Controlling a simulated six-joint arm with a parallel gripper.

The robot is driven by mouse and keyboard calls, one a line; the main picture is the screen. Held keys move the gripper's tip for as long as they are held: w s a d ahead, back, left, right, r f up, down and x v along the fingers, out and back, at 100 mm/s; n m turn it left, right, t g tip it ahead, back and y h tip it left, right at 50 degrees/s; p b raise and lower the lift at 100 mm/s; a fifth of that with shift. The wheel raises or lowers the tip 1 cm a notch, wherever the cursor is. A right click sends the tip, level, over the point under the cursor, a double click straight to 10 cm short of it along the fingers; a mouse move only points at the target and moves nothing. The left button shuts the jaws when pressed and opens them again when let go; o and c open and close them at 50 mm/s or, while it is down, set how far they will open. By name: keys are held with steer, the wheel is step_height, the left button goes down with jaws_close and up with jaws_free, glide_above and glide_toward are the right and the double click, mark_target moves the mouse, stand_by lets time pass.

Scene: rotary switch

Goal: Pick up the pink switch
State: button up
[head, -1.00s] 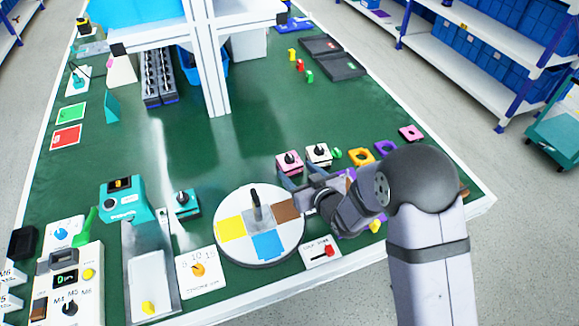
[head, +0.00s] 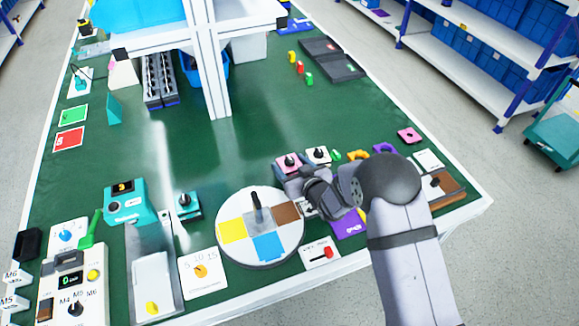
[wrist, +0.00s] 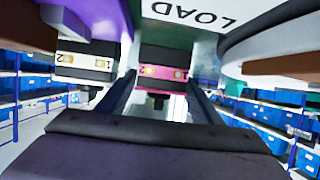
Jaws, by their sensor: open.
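The pink switch (head: 288,164) with a black knob stands upright on the green table, just beyond my gripper in the head view. My gripper (head: 294,178) is low over the table and points at it. In the wrist view the pink switch (wrist: 164,72) appears upside down, between the two fingers of my gripper (wrist: 162,98). The fingers are open. I cannot tell whether they touch the switch. My gripper partly hides its near side in the head view.
A white switch (head: 318,156) stands close to the right of the pink one. A round turntable (head: 228,254) with coloured sectors lies to the left of my gripper. A purple piece (head: 350,228) and a red-handled LOAD plate (head: 320,250) lie nearer. The table's middle is clear.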

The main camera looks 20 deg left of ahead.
steer(key=shift+w+a+f, duration=0.1)
steer(key=shift+w+a, duration=0.05)
steer(key=c, duration=0.9)
steer(key=shift+c, duration=0.2)
steer(key=shift+o, duration=0.2)
steer(key=shift+r+b, duration=0.8)
steer(key=shift+r, duration=4.25)
